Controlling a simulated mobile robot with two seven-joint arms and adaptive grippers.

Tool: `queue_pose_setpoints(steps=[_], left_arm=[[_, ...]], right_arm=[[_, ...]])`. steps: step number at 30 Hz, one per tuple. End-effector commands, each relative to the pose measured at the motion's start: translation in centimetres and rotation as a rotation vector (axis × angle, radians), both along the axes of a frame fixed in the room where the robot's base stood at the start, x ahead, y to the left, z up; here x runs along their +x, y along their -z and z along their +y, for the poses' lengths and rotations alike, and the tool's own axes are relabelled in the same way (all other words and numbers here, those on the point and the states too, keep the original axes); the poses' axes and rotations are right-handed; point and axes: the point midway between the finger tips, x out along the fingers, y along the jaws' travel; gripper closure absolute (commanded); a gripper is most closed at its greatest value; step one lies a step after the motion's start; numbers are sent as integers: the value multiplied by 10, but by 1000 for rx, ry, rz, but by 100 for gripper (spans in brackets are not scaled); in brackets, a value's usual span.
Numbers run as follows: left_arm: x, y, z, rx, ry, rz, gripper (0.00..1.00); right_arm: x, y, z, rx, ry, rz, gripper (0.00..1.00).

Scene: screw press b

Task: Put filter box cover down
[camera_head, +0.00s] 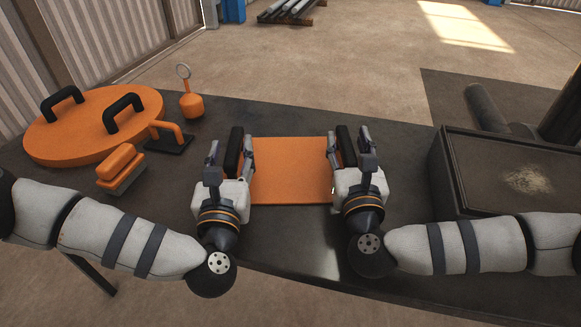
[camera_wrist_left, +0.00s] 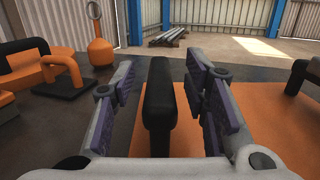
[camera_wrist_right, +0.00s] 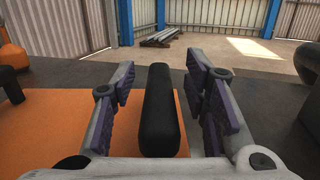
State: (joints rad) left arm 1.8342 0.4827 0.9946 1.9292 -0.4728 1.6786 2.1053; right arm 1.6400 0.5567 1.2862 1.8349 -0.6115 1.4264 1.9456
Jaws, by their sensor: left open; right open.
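The filter box cover (camera_head: 290,172) is a flat orange square plate with a black handle on its left and right sides. It lies on the dark table between my two grippers. My left gripper (camera_head: 224,150) is open, with its fingers on either side of the left black handle (camera_wrist_left: 158,105) and a gap to each side. My right gripper (camera_head: 346,148) is open, with its fingers on either side of the right black handle (camera_wrist_right: 160,110), also apart from it. The cover's near edge is partly hidden by my wrists in the head view.
A round orange lid (camera_head: 85,135) with black handles lies at the table's left. Near it are an orange brush (camera_head: 121,168), an orange weight with a ring (camera_head: 190,104) and an orange-handled tool (camera_head: 170,140). A dark box (camera_head: 510,175) with pale powder stands at right.

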Motion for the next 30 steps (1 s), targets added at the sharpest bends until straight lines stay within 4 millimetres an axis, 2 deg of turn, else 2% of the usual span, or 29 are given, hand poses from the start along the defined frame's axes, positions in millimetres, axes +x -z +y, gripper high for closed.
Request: queue_pose_setpoints(steps=[3, 6, 9, 12, 16, 24, 27, 30], left_arm=[[-34, 5, -2, -1, 3, 6, 59], [-59, 6, -2, -1, 3, 5, 59], [-78, 8, -3, 0, 2, 3, 59], [-88, 8, -3, 0, 1, 1, 59], [-92, 8, -3, 0, -1, 0, 59], [-92, 8, -2, 1, -1, 0, 59], [-92, 8, -2, 1, -1, 0, 59], [-92, 8, -2, 1, -1, 0, 59]], right_arm=[[0, 0, 0, 0, 0, 0, 59], [0, 0, 0, 0, 0, 0, 59], [0, 0, 0, 0, 0, 0, 59], [0, 0, 0, 0, 0, 0, 59], [-13, 2, 0, 0, -2, 2, 59], [-85, 8, -1, 1, -4, 4, 59], [-104, 10, -2, 1, -2, 3, 59], [-116, 10, -3, 1, -2, 1, 59]])
